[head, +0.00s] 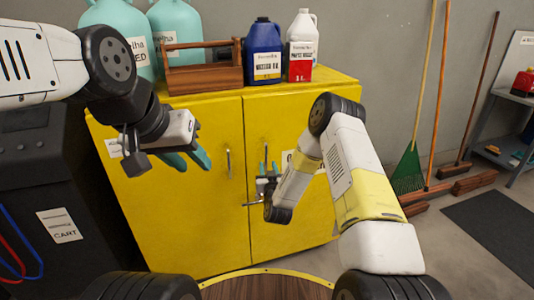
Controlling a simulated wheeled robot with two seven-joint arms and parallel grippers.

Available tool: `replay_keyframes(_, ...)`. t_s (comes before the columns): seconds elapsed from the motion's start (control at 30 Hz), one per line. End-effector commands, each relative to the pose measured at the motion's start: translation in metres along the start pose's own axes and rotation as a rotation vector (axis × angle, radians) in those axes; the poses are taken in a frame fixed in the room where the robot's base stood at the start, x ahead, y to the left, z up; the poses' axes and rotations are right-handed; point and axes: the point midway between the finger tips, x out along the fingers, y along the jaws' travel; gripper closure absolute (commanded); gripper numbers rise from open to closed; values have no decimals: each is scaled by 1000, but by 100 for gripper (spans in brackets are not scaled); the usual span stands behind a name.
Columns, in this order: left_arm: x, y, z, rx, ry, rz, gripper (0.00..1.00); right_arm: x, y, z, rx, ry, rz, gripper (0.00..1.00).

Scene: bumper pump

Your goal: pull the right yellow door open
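The yellow cabinet has two closed doors. The right yellow door (310,215) carries a slim upright handle (266,152) near its left edge. My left gripper (187,158) is open and empty in front of the left door's upper part.
On the cabinet top stand a wooden tool caddy (205,75), a blue jug (262,50), a white-and-red jug (301,45) and teal bottles (178,25). A dark service cart (45,190) is at left. Brooms (410,165) lean at right; a dark mat (495,235) lies on the floor.

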Motion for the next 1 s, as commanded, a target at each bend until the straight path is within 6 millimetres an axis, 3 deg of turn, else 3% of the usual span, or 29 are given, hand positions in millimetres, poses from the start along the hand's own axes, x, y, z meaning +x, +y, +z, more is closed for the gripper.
replay_keyframes(0.4,0,0,0,0,0,0,64,61,1,0,1,0,1,66)
replay_keyframes(0.77,0,0,0,0,0,0,64,68,0,0,0,-2,-1,66)
replay_keyframes(0.93,0,0,0,0,0,0,64,68,0,0,0,-2,-1,95)
replay_keyframes(1.0,0,0,0,0,0,0,64,68,0,0,0,-2,-1,100)
